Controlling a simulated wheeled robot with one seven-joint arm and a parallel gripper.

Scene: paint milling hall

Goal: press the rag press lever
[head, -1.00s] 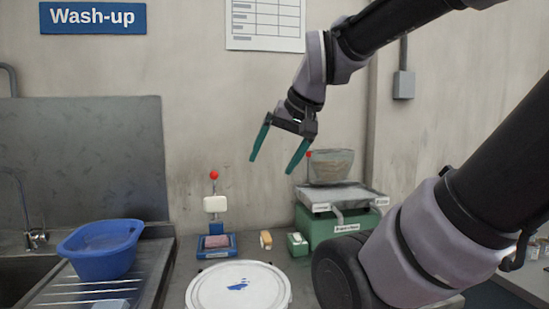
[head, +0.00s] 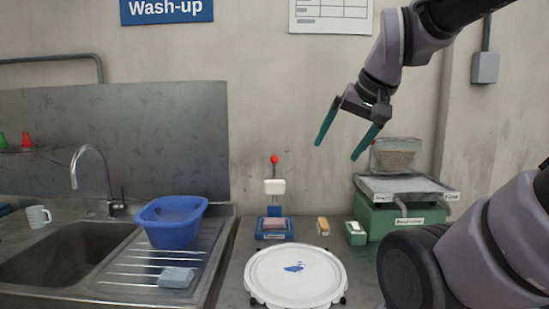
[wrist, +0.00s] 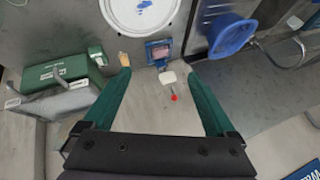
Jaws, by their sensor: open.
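The rag press (head: 275,228) stands at the back of the counter, with a blue base, a pinkish rag (head: 275,224) on it and a white block above. Its lever ends in a red ball (head: 275,160) pointing up. My gripper (head: 339,151) is open and empty, in the air to the right of the lever and slightly higher in the picture. In the wrist view the red ball (wrist: 174,98) and the white block (wrist: 168,77) show between my two green fingers, apart from both.
A white round lid (head: 295,276) lies in front of the press. A small yellowish block (head: 323,225) and a green scale (head: 400,205) with a clear container stand to the right. A blue basin (head: 171,222) sits on the drainer at left, beside the sink.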

